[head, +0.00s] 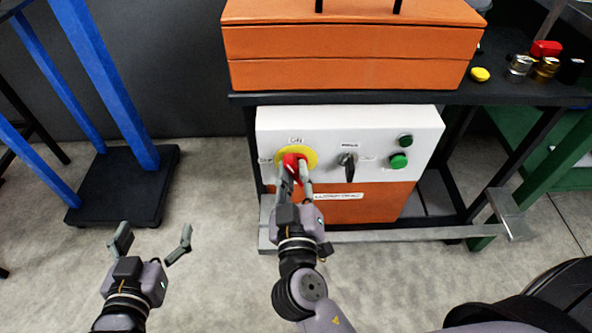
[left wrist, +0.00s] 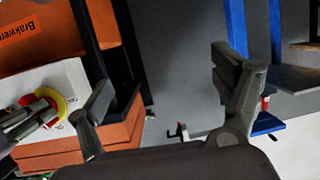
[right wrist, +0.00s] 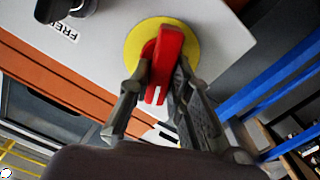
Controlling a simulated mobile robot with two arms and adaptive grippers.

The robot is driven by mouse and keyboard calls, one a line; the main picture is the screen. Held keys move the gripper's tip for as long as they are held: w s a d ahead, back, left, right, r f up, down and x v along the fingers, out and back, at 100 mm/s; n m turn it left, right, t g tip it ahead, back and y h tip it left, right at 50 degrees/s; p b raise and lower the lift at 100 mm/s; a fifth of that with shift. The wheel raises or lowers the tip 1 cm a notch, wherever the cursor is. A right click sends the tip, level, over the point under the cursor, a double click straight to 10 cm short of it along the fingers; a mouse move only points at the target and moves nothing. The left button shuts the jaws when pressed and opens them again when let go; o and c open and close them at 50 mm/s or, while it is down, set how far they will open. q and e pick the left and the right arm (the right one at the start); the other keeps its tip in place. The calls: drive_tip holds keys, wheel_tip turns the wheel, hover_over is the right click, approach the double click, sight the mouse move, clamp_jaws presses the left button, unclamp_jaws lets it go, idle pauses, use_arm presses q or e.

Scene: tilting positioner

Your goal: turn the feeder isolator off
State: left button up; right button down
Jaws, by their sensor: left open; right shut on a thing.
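The feeder isolator is a red rotary handle (head: 291,161) on a yellow round plate (head: 311,156), at the left of a white control panel (head: 380,122). In the right wrist view the red handle (right wrist: 166,60) stands out from the yellow plate (right wrist: 135,42). My right gripper (head: 297,170) is shut on the red handle, one finger on each side of it; it also shows in the right wrist view (right wrist: 155,90). My left gripper (head: 152,238) is open and empty, low at the left, away from the panel. The label text around the handle is partly hidden.
A black selector switch (head: 348,162) and green buttons (head: 398,161) sit right of the handle. An orange case (head: 345,60) stands on the bench above. A metal rail (head: 410,234) runs below the panel. A blue frame (head: 130,120) stands at left; the floor between is clear.

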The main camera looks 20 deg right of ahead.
drive_tip(key=n+p, duration=0.2)
drive_tip(key=n, duration=0.3)
drive_tip(key=shift+a+n, duration=0.15)
drive_tip(key=shift+n, duration=0.25)
drive_tip(key=n+p, duration=0.2)
drive_tip(key=n, duration=0.1)
drive_tip(key=shift+w, duration=0.1)
drive_tip(key=shift+n, duration=0.6)
drive_tip(key=shift+f+n+p, duration=0.25)
drive_tip(key=shift+n+p, duration=0.7)
drive_tip(key=shift+n, duration=0.35)
use_arm(q)
drive_tip(key=s+a+f+g+y, duration=0.1)
drive_tip(key=s+a+f+g, duration=0.1)
drive_tip(key=s+f+g, duration=0.3)
drive_tip(key=s+a+f+g+y, duration=0.1)
drive_tip(key=s+a+f+g, duration=0.2)
drive_tip(key=s, duration=0.7)
drive_tip(key=shift+s+a+f+n+g+y, duration=0.35)
drive_tip(key=shift+f+g, duration=0.7)
drive_tip(key=shift+g, duration=0.35)
use_arm(e)
drive_tip(key=shift+n, duration=0.3)
use_arm(q)
drive_tip(key=shift+w, duration=0.15)
